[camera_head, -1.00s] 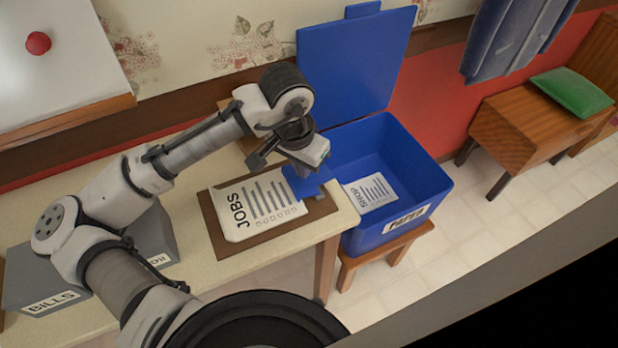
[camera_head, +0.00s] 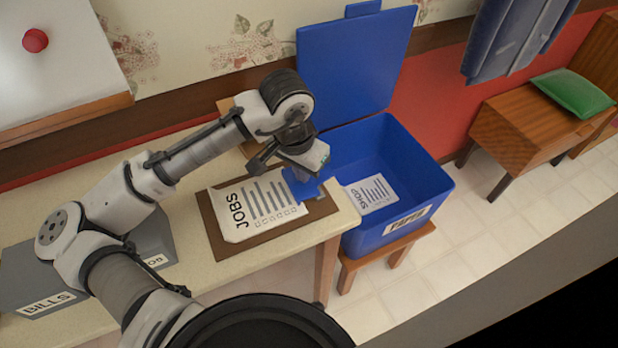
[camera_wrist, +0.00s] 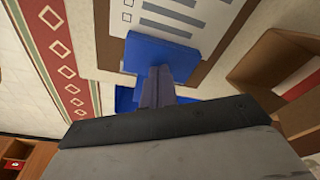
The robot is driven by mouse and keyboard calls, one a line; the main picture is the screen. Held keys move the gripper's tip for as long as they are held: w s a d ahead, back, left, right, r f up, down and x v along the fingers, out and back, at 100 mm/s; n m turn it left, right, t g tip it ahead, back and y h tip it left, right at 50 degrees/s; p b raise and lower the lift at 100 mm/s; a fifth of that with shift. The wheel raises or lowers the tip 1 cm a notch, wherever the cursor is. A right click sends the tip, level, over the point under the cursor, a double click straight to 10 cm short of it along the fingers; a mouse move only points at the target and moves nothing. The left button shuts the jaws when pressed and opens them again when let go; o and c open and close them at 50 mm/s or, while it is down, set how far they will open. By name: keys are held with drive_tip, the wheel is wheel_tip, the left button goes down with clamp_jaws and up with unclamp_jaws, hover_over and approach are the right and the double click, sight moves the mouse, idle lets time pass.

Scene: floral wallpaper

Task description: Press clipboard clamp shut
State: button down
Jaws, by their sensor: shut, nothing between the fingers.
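A brown clipboard (camera_head: 215,229) lies on the table with a white sheet marked JOBS (camera_head: 262,207) on it. Its blue clamp (camera_head: 301,186) is at the board's right end, over the sheet's edge, and also shows in the wrist view (camera_wrist: 188,57). My gripper (camera_head: 312,190) is shut and empty, its fingertips at the clamp from above. In the wrist view the closed fingers (camera_wrist: 156,85) overlap the clamp. I cannot tell how firmly they touch it, and the arm hides part of the clamp.
A blue open bin labelled PAPER (camera_head: 435,180) stands right of the table on a stool, with a SHOP sheet (camera_head: 370,194) inside. A grey BILLS box (camera_head: 30,285) is at the left. Bare table (camera_head: 190,268) lies in front of the clipboard.

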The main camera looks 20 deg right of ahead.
drive_tip(key=shift+r, duration=0.1)
wheel_tip(320, 180, up, 7)
drive_tip(key=p, duration=0.6)
idle(0.6)
